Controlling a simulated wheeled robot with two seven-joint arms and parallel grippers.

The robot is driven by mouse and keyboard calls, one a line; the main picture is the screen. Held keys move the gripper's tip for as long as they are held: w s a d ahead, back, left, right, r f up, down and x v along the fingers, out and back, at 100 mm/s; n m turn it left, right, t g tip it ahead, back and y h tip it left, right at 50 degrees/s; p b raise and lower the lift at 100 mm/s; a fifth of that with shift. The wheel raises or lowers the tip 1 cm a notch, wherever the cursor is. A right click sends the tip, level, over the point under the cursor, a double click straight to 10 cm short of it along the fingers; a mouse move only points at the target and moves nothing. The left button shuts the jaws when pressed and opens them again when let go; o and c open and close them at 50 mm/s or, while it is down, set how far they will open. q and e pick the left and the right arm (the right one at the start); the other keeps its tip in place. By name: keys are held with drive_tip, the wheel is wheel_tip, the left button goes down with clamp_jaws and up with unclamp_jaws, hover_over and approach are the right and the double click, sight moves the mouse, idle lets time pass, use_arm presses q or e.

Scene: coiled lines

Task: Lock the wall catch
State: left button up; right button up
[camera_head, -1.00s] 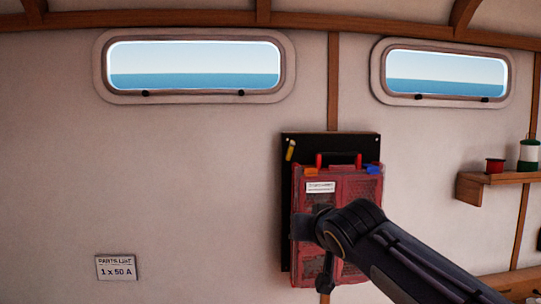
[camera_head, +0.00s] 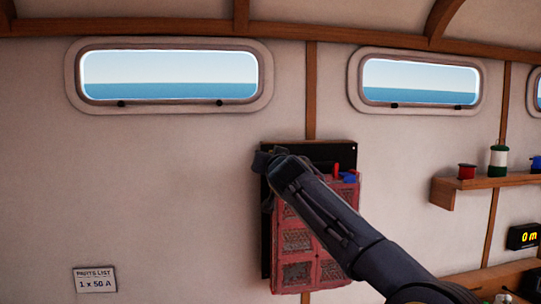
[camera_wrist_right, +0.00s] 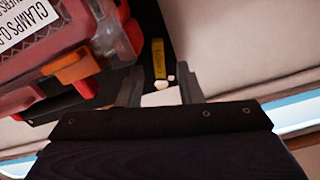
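The yellow wall catch (camera_wrist_right: 159,58) shows in the right wrist view, on the black backboard (camera_head: 322,151) beside the red case. In the head view my right gripper (camera_head: 265,160) covers the catch. My right gripper (camera_wrist_right: 161,88) is open, its two fingers apart, with the catch between and just beyond the tips; I cannot tell whether they touch it. The red mesh-fronted case (camera_head: 298,240) hangs upright on the backboard. Its orange latch (camera_wrist_right: 75,68) shows in the wrist view and its blue latch (camera_head: 349,178) in the head view. My left gripper is not in view.
A wooden shelf (camera_head: 488,183) with a red spool (camera_head: 467,172) and a green-and-white spool (camera_head: 498,160) is at right. A depth display (camera_head: 523,237) sits below it. The wall left of the case is clear, except a parts-list card (camera_head: 95,280).

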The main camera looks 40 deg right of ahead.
drive_tip(key=shift+w+d, duration=0.1)
drive_tip(key=shift+w, duration=0.05)
clamp_jaws()
drive_tip(key=shift+d+n, duration=0.1)
drive_tip(key=shift+n, duration=1.5)
unclamp_jaws()
